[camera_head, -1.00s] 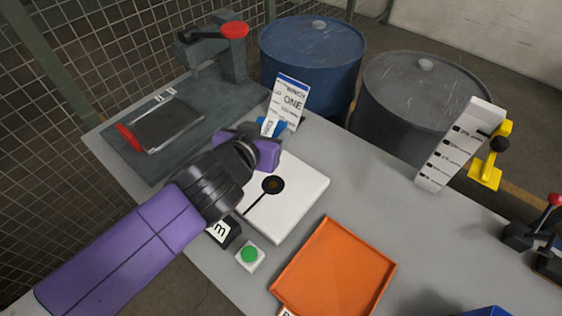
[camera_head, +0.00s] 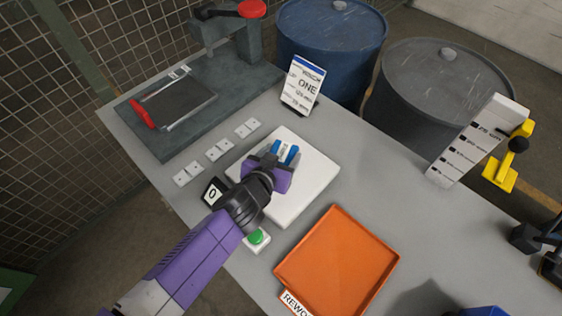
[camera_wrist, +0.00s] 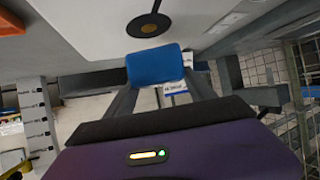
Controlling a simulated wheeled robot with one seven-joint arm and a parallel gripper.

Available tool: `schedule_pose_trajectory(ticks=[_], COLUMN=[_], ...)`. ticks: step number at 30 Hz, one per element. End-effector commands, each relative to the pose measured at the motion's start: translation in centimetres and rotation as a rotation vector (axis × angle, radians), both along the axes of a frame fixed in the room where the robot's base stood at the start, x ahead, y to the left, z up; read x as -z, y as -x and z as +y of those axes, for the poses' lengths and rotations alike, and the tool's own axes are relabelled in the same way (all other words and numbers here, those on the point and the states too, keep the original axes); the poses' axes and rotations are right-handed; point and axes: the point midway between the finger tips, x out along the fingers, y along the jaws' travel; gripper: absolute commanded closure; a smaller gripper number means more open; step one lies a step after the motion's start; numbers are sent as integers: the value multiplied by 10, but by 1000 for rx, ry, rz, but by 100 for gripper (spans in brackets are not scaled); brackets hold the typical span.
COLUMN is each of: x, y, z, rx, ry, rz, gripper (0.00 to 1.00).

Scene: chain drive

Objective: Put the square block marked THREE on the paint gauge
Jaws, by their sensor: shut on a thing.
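A flat white square plate (camera_head: 312,182), which looks like the paint gauge, lies on the grey table. A small dark display reading 0 (camera_head: 214,192) stands at its left edge. In the wrist view the plate (camera_wrist: 95,22) has a black disc (camera_wrist: 148,24) on it. A blue piece (camera_wrist: 155,65) shows at the finger ends in the wrist view. Small white square blocks (camera_head: 187,175) lie in pairs left of the plate; their marks are unreadable.
An orange tray (camera_head: 338,262) labelled REWORK stands at front right. A green button (camera_head: 257,237) is near the front edge. A card reading ONE (camera_head: 303,86) stands behind the plate. A press (camera_head: 230,35) is at back left, a striped scale (camera_head: 470,145) at right.

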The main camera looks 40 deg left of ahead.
Motion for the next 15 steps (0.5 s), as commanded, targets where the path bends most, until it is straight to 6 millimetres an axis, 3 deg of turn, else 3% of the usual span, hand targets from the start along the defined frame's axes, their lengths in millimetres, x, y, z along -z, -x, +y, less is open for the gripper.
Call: schedule_pose_trajectory(ticks=[9, 15], x=[35, 38], y=[-1, 0], z=[0, 0], rx=[0, 0], ry=[2, 0], rz=[-2, -1], gripper=[98, 98])
